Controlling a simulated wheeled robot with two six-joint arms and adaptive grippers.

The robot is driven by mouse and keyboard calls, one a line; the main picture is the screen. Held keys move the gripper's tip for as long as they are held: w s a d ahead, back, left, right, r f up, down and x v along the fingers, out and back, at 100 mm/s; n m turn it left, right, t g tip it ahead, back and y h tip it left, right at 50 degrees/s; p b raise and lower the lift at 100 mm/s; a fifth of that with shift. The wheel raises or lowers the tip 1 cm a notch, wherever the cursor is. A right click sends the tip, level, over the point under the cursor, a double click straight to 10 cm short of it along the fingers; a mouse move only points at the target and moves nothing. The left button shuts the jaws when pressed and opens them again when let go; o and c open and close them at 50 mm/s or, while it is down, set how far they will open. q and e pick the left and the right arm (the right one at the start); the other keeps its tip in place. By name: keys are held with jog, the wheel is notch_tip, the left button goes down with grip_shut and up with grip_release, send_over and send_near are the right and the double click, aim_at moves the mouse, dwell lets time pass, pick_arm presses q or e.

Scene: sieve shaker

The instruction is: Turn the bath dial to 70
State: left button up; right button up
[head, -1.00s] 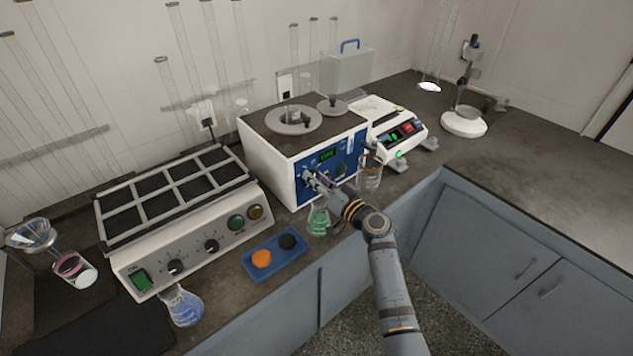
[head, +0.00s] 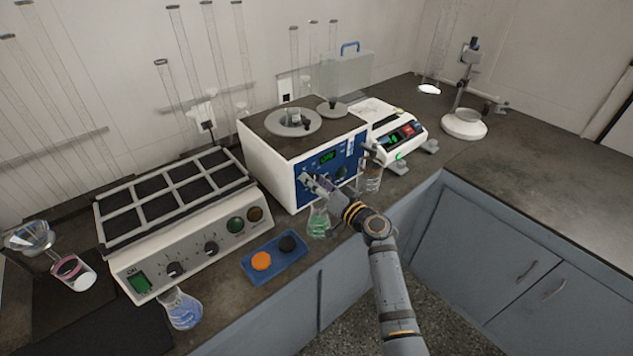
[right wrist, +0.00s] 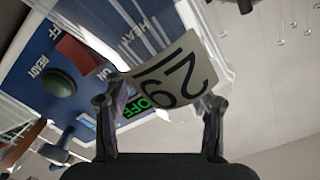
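The bath is the white box with a blue front panel (head: 333,174), in the middle of the head view. Its green display (head: 327,157) is lit; in the right wrist view the display (right wrist: 137,108) reads OFF. My right gripper (head: 312,184) is at the panel's lower left and covers that part; I cannot make out the dial. In the right wrist view its fingers (right wrist: 164,108) stand apart. A pale plate with large dark digits (right wrist: 168,72) shows between and beyond them. Whether they grip it is unclear. My left gripper is not in view.
A green flask (head: 318,222) stands just below the right gripper and a glass beaker (head: 370,178) to its right. A blue tray (head: 278,268) lies in front. The panel carries a round READY lamp (right wrist: 58,82) and a red switch (right wrist: 77,52). A balance (head: 402,135) stands to the right.

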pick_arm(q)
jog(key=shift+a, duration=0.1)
pick_arm(e)
jog(key=v, duration=1.2)
